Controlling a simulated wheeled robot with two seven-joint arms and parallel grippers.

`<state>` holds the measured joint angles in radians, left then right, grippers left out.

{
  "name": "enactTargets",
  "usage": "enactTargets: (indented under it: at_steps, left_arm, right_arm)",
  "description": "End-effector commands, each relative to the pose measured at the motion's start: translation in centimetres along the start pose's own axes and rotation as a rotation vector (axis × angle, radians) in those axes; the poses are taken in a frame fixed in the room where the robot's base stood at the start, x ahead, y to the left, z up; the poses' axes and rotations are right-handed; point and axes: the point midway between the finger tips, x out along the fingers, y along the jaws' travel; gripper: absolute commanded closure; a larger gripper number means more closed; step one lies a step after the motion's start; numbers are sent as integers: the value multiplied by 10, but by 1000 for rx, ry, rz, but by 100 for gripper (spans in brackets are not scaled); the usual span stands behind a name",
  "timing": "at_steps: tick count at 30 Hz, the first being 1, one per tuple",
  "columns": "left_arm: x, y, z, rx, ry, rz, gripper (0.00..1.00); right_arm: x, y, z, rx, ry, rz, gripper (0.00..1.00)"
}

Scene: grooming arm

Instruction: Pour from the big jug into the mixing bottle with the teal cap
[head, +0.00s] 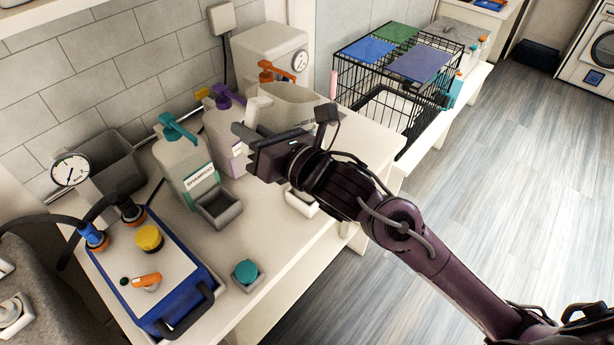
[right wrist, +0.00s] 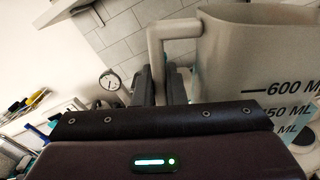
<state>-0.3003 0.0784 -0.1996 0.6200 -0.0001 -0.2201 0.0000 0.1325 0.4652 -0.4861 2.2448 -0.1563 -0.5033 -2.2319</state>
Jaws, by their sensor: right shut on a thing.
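The big jug (head: 292,103) is pale grey with dark volume marks; in the right wrist view (right wrist: 255,50) the mark 600 ML can be read. My right gripper (head: 243,135) is shut on the jug's handle (right wrist: 154,45). The jug looks roughly upright at the back of the counter, partly behind my gripper; I cannot tell whether its base touches the counter. A small container with a round teal cap (head: 246,270) stands at the counter's front edge, apart from the jug, and looks like the mixing bottle. My left gripper is not in view.
A shampoo bottle with a teal pump (head: 182,165) and a purple-pump bottle (head: 218,125) stand left of the jug. A small grey tray (head: 219,207) lies before them. A blue box (head: 180,285) with a yellow knob is at the left. A wire cage (head: 385,95) stands beyond.

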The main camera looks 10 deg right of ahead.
Motion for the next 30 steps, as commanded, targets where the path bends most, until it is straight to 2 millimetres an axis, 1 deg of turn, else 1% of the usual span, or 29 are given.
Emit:
enactTargets:
  at_steps: [1,5,19,27,30]
  left_arm:
    - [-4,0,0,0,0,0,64]
    - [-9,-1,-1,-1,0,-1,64]
    - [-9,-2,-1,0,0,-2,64]
    - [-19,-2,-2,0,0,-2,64]
    - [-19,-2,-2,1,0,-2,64]
  right_arm:
    - [0,2,4,13,-2,1,100]
    - [-1,4,9,61,-2,2,100]
    - [-1,4,8,79,-2,2,100]
    - [-1,6,16,151,-2,2,100]
    - [-1,5,16,170,-2,2,100]
